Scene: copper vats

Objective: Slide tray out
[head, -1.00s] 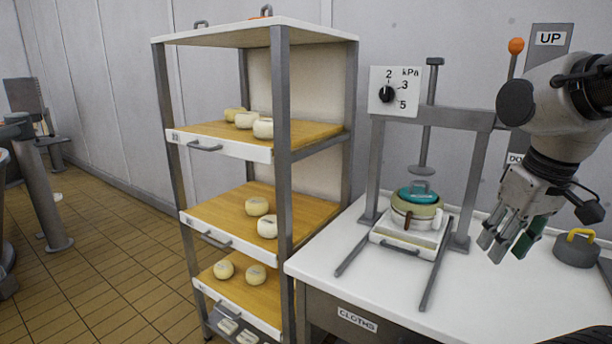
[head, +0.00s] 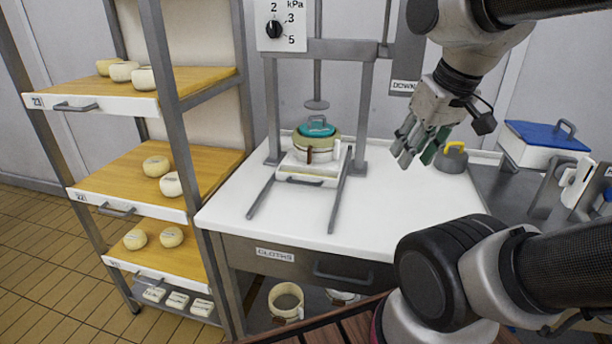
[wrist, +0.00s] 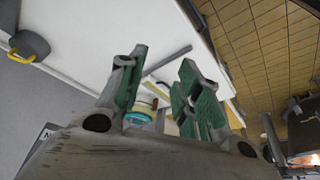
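A small white tray (head: 326,173) with a grey front handle sits on two dark rails under the press (head: 320,50). A round cream mould (head: 318,148) with a teal lid (head: 317,126) stands on it, below the raised press plate. My gripper (head: 420,148) hangs above the white table to the right of the press, apart from the tray, with its fingers spread and nothing between them. In the wrist view, my gripper (wrist: 165,80) shows its green finger pads apart. The teal lid (wrist: 138,117) shows partly behind them, and the tray is mostly hidden.
A rack at left holds wooden shelf trays (head: 205,95) with white cheeses. A grey weight with a yellow handle (head: 452,158) stands right of my gripper. A blue-lidded box (head: 540,140) is farther right. The table front (head: 290,225) is clear, above a drawer labelled CLOTHS (head: 275,254).

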